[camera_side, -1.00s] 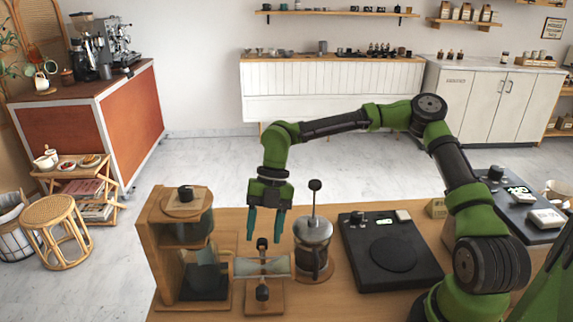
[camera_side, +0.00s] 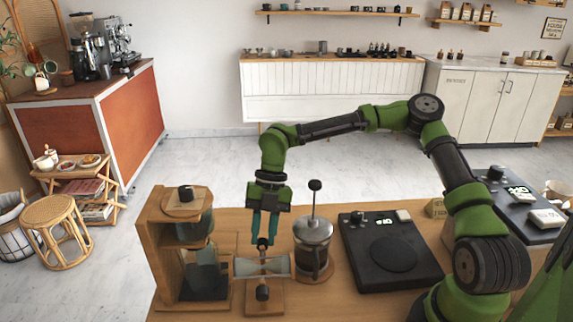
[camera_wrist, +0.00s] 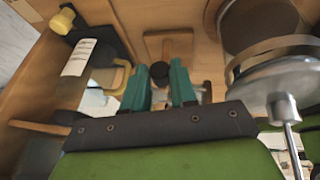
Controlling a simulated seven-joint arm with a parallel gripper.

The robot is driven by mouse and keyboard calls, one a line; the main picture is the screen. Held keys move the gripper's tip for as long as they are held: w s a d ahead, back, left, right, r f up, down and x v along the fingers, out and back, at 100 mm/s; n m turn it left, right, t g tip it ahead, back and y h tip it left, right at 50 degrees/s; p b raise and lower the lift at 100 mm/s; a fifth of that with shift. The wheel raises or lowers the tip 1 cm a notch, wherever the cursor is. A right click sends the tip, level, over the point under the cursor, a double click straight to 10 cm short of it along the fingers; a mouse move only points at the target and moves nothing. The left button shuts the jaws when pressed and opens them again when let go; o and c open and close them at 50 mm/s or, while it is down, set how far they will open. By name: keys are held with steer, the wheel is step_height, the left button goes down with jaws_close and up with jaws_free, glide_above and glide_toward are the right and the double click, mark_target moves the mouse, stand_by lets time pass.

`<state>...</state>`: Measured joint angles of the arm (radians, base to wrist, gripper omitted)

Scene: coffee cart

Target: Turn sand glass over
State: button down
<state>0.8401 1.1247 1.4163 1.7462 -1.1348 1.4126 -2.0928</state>
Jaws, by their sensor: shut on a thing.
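The sand glass (camera_side: 277,267) lies sideways on its wooden stand (camera_side: 276,306), with its wide ends to left and right. A dark knob (camera_side: 263,293) shows at its near side. My gripper (camera_side: 263,241) points down at the far side of the glass and is shut on the dark far knob. In the wrist view my gripper's teal fingers (camera_wrist: 162,92) stand either side of this knob (camera_wrist: 159,71), with the wooden stand (camera_wrist: 168,42) beyond. The fingers partly hide the knob, and most of the glass is hidden in the wrist view.
A French press (camera_side: 313,246) stands close on the right of the sand glass. A wooden dripper stand (camera_side: 160,250) with glassware is close on the left. A black scale (camera_side: 415,258) lies further right.

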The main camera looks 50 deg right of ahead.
steer(key=shift+w+a+f+m+g+h, duration=0.1)
steer(key=shift+w+a+m+g+h, duration=0.15)
steer(key=shift+g+h, duration=0.75)
steer(key=shift+w+a+m+g+h, duration=0.2)
steer(key=shift+m+g+h, duration=0.15)
steer(key=shift+g+h, duration=0.6)
steer(key=shift+w+a+f+m+g+h, duration=0.1)
steer(key=shift+w+a+m+g+h, duration=0.15)
steer(key=shift+g+h, duration=0.7)
steer(key=shift+d, duration=0.1)
steer(key=c, duration=0.9)
jaws_free()
steer(key=shift+s, duration=0.1)
steer(key=shift+d, duration=0.1)
